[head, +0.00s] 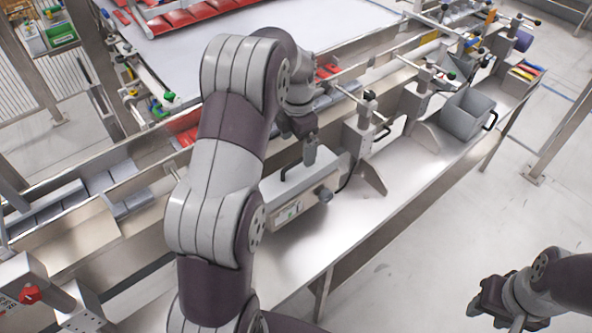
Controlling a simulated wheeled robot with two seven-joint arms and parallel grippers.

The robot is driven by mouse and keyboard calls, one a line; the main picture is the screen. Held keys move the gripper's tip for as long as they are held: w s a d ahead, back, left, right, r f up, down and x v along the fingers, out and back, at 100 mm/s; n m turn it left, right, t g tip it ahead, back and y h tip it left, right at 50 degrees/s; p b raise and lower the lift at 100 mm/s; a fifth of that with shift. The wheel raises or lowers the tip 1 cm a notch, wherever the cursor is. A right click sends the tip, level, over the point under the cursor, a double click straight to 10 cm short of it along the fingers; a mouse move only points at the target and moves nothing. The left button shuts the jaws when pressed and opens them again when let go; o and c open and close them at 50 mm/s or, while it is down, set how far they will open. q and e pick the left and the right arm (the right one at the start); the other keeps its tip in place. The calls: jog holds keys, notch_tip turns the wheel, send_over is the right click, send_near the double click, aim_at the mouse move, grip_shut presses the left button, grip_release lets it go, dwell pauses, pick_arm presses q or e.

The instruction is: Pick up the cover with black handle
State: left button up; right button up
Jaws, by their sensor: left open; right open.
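A pale grey cover (272,188) with a black handle (296,166) is on the metal bench in the middle of the head view. A box front with a label and a dark knob shows at its near side. My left gripper (309,151) points down just above the cover, close to the handle. It is open, and I cannot tell whether a finger touches the handle. My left arm hides part of the cover's left side. My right gripper (484,300) is open and empty at the lower right, over the floor and away from the bench.
Metal clamp stands (360,135) rise just right of the cover. A grey bin (466,114) with a black handle stands further right on the bench. The bench top (385,215) in front is clear. A red knob (30,294) is at the lower left.

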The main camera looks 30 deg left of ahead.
aim_at(297, 171)
pick_arm(q)
jog(key=f+b, duration=0.1)
jog(key=f+n+b, duration=0.1)
jog(key=f+b, duration=0.1)
jog(key=shift+w+a+f+n, duration=0.15)
jog(key=shift+w+a+n, duration=0.15)
jog(key=shift+a, duration=0.1)
notch_tip(297, 171, down, 9)
jog(key=shift+d+p, duration=0.1)
jog(key=shift+p, duration=0.65)
jog(key=shift+w+f, duration=0.1)
jog(key=shift+f, duration=0.2)
jog(key=shift+r, duration=0.1)
jog(key=c, duration=1.3)
jog(key=shift+o, duration=0.2)
jog(key=shift+r, duration=0.1)
